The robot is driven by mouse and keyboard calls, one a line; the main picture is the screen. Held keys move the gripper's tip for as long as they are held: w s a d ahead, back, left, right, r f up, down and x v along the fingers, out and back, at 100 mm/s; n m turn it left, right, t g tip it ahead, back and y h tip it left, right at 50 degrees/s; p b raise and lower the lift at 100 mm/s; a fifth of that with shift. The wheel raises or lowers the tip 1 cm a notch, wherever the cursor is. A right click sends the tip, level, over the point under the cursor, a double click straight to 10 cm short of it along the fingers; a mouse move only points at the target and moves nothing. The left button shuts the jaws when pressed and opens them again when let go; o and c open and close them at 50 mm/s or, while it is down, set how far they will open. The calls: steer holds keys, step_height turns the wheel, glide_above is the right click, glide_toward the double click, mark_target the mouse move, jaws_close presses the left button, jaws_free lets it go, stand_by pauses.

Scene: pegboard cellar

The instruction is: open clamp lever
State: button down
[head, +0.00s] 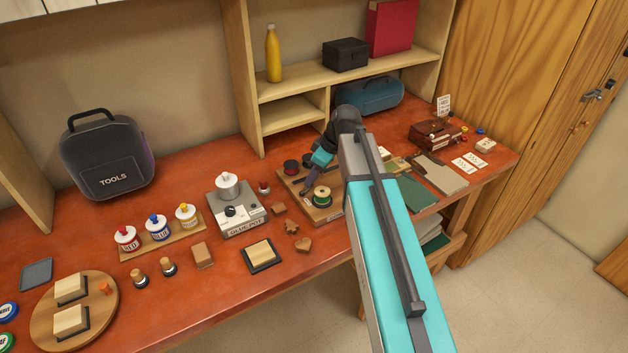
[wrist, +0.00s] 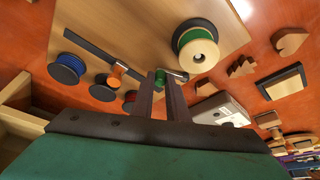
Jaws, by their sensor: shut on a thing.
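A wooden spool board (head: 329,214) lies on the red bench in the head view. My gripper (head: 308,190) reaches down to it, beside the green thread spool (head: 322,199). In the wrist view my gripper (wrist: 162,84) has its two fingers close together around a small metal piece with a green end, which looks like the clamp lever (wrist: 180,75). The green spool (wrist: 196,50) stands just beyond it. In the head view the lever is too small to tell.
Dark spools (wrist: 67,69) stand on the left in the wrist view. The glue pot (head: 235,207) stands left of the board. Small wooden shapes (head: 291,226) lie in front of it. A blue case (head: 369,95) and shelf stand behind. Bare bench shows at the front.

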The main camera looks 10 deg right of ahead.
stand_by(0.3)
steer(key=c, duration=1.7)
jaws_free()
steer(key=shift+a, duration=0.1)
steer(key=shift+r, duration=0.15)
steer(key=shift+b+v, duration=1.85)
steer(key=shift+v, duration=4.95)
